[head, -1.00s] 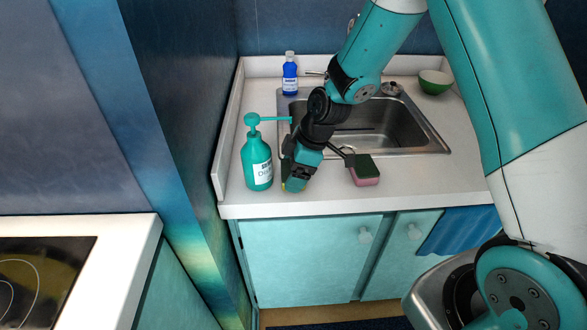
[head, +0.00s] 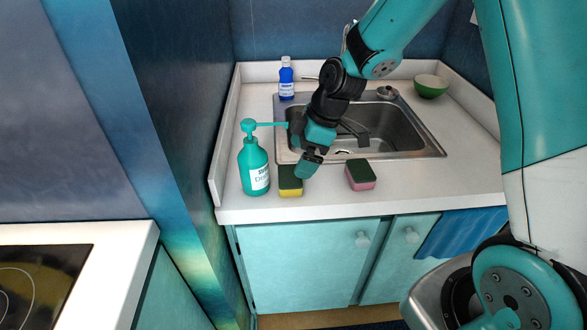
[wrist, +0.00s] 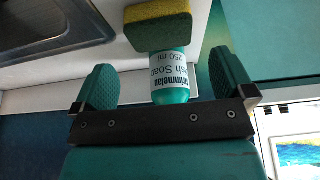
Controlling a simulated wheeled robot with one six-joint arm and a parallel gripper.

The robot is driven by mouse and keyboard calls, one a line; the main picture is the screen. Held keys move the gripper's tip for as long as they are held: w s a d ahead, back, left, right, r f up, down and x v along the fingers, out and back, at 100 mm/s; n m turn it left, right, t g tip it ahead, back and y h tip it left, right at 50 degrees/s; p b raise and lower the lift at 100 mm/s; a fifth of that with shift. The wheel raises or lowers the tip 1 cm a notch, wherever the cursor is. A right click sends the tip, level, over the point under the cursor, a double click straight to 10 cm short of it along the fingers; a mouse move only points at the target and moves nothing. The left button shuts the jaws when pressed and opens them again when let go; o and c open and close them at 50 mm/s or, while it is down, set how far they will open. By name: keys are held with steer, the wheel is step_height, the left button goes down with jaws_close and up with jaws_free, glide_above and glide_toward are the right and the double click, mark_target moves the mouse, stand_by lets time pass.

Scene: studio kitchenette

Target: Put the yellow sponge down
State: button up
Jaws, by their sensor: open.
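The yellow sponge (head: 290,186), with a dark green top layer, lies on the white counter in front of the sink, just right of the teal soap bottle (head: 255,166). It also shows in the wrist view (wrist: 158,25), beyond the fingers and apart from them. My gripper (head: 308,165) is above and to the right of the sponge in the head view. In the wrist view its two teal fingers (wrist: 165,85) are spread wide with nothing held between them. The soap bottle (wrist: 170,78) shows behind the gap between the fingers.
A pink sponge with a dark green top (head: 360,175) lies to the right on the counter. The steel sink (head: 415,148) is behind. A blue bottle (head: 286,80) and a green bowl (head: 431,86) stand at the back. The right front counter is clear.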

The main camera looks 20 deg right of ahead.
steer(key=s+a+r+m, duration=0.2)
steer(key=s+a+r, duration=0.2)
steer(key=s+r, duration=0.55)
steer(key=s+a+r+m, duration=0.1)
steer(key=s+r+m, duration=0.1)
steer(key=s, duration=0.5)
steer(key=s+a+r+m+g, duration=0.1)
steer(key=s+a+r+m, duration=0.1)
steer(key=s, duration=0.5)
steer(key=shift+s+r+m, duration=0.25)
steer(key=shift+r+m, duration=0.4)
steer(key=shift+m, duration=0.05)
